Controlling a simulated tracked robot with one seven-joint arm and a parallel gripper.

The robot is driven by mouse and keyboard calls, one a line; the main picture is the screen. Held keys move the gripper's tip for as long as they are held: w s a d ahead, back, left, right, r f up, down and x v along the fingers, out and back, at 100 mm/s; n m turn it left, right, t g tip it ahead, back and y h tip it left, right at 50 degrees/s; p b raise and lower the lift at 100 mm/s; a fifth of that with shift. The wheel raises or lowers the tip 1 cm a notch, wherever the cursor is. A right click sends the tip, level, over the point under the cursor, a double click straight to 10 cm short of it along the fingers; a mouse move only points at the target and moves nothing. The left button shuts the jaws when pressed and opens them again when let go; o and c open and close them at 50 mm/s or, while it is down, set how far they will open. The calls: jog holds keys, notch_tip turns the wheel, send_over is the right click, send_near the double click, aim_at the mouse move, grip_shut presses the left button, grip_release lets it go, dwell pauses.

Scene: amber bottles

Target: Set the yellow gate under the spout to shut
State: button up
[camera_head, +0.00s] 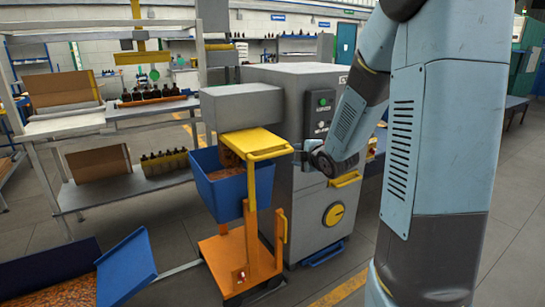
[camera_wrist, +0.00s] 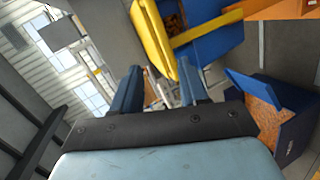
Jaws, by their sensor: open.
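The yellow gate (camera_head: 252,140) is a flat plate with a bar handle (camera_head: 268,154). It sits below the grey spout (camera_head: 240,106) and juts out over a blue bin (camera_head: 229,194). Brown pieces show beneath the gate at its left. My gripper (camera_head: 301,154) is just right of the handle's end, seen from the side. In the wrist view my gripper (camera_wrist: 160,82) is open, its two blue fingers apart. The yellow gate (camera_wrist: 154,38) stands just beyond and above the fingers. I cannot tell whether they touch it.
The blue bin rests on an orange cart (camera_head: 240,258) beside a grey machine cabinet (camera_head: 300,205) with a yellow dial (camera_head: 334,214). Another blue bin (camera_head: 127,270) with brown pieces is at front left. Shelves with amber bottles (camera_head: 152,93) stand behind.

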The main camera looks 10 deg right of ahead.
aim_at(273, 155)
jog(key=w+a+f+n+y, duration=0.1)
jog(key=w+f, duration=0.1)
jog(key=w, duration=0.3)
jog(key=w+a+f+n, duration=0.1)
jog(key=w+a+f, duration=0.1)
jog(key=w, duration=0.3)
jog(key=w+a+f+n+t+y, duration=0.1)
jog(key=w+a+f, duration=0.1)
jog(key=w, duration=0.3)
jog(key=shift+f+y, duration=0.1)
jog(key=shift+y, duration=0.2)
jog(key=shift+s, duration=0.1)
grip_shut()
